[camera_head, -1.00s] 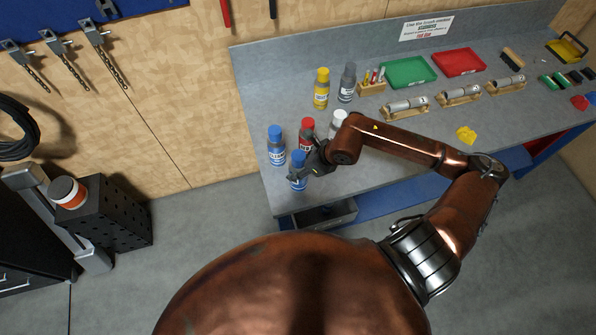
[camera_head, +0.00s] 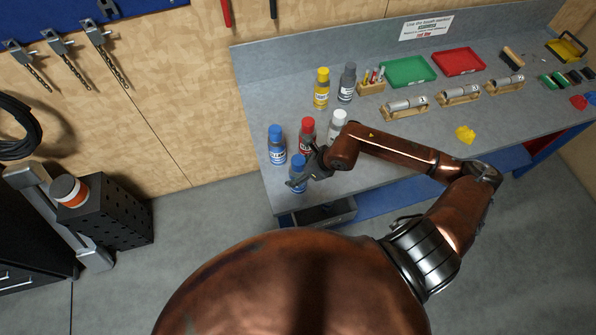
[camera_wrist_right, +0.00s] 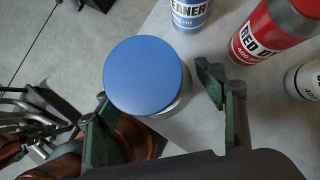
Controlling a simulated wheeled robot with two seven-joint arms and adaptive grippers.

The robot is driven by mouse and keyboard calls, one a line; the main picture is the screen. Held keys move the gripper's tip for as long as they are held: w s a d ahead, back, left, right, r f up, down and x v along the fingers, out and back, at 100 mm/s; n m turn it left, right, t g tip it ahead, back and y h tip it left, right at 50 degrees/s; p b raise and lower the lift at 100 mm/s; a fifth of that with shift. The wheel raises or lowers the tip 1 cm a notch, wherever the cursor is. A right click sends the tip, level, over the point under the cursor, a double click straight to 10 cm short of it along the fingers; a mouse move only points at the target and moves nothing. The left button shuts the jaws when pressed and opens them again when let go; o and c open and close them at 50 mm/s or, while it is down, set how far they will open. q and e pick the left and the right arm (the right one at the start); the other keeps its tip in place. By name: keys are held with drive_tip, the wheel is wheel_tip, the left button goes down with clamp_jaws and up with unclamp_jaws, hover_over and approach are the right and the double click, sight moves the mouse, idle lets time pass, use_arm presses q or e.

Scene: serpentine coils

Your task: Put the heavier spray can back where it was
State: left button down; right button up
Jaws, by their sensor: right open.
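Two blue spray cans stand upright at the bench's left end. One blue can (camera_head: 276,146) is at the left; the nearer blue can (camera_head: 298,174) is at the front. My right gripper (camera_head: 304,175) is open at the nearer can. In the right wrist view its blue cap (camera_wrist_right: 145,76) shows from above, by the open fingers of the gripper (camera_wrist_right: 165,115). I cannot tell whether the fingers touch it. The other blue can, labelled cleaner (camera_wrist_right: 190,12), stands beyond. Which can is heavier does not show.
A red can (camera_head: 307,132) and a white can (camera_head: 338,123) stand close behind the gripper. A yellow can (camera_head: 321,88) and a grey can (camera_head: 347,83) stand farther back. A drawer (camera_head: 327,212) is open below the bench's front edge.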

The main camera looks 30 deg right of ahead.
drive_tip(key=shift+r, duration=0.1)
drive_tip(key=shift+s+d+r, duration=0.2)
drive_tip(key=shift+r, duration=0.1)
drive_tip(key=b+v, duration=0.1)
drive_tip(key=v, duration=1)
drive_tip(key=shift+b, duration=0.35)
drive_tip(key=shift+r, duration=0.1)
